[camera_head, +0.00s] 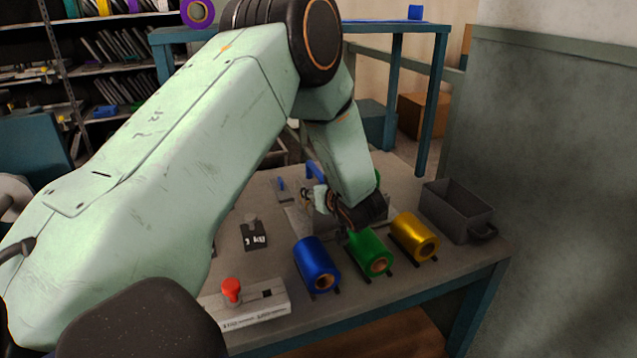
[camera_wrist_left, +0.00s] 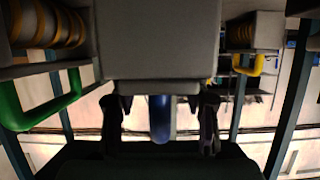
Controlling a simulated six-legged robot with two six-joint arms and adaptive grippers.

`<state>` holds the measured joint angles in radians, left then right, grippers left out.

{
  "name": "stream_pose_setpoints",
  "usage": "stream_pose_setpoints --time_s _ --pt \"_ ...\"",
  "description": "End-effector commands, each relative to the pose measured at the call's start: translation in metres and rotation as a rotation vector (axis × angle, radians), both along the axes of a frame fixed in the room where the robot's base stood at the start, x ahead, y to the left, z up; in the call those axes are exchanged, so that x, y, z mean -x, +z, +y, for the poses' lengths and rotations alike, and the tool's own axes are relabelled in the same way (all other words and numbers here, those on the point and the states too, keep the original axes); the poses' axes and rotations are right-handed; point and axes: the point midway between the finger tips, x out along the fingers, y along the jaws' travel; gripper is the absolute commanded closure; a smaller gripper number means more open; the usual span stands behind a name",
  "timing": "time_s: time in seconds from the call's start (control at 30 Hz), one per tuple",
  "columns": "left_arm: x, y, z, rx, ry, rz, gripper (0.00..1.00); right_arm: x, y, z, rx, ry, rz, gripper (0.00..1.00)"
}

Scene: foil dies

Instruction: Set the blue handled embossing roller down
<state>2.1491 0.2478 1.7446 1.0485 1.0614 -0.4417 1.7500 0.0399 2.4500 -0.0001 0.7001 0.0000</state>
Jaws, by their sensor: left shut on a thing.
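My left gripper (camera_head: 322,196) is low over the back part of the table, partly hidden by its own wrist. A blue handle (camera_head: 316,171) shows at the gripper, and in the left wrist view the blue handle (camera_wrist_left: 160,118) stands between the two dark fingers. The gripper is shut on the blue handled embossing roller. The roller's body is mostly hidden, and I cannot tell whether it touches anything below. My right gripper is not in view.
Blue (camera_head: 317,265), green (camera_head: 370,254) and gold (camera_head: 414,237) foil rolls stand in a row in front of the gripper. A grey bin (camera_head: 457,212) is at the right. A box with a red knob (camera_head: 231,290) is at the front. Green (camera_wrist_left: 45,112) and yellow (camera_wrist_left: 246,66) handles show in the wrist view.

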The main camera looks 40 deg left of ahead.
Motion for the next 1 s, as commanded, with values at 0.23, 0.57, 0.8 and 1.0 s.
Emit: stream_pose_setpoints --time_s 0.23,0.57,0.8,1.0 --pt "-0.0027 -0.0046 0.001 -0.005 0.0 -0.009 1.0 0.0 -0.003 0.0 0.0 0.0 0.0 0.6" --pt "-0.0006 -0.0096 0.0005 0.0 0.0 -0.001 0.42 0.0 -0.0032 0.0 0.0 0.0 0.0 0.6" --pt "-0.0006 -0.0097 0.0005 0.0 0.0 -0.001 0.31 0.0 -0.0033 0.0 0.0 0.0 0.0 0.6" --pt "-0.0006 -0.0087 0.0005 0.0 0.001 -0.002 0.31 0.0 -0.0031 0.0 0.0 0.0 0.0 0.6"
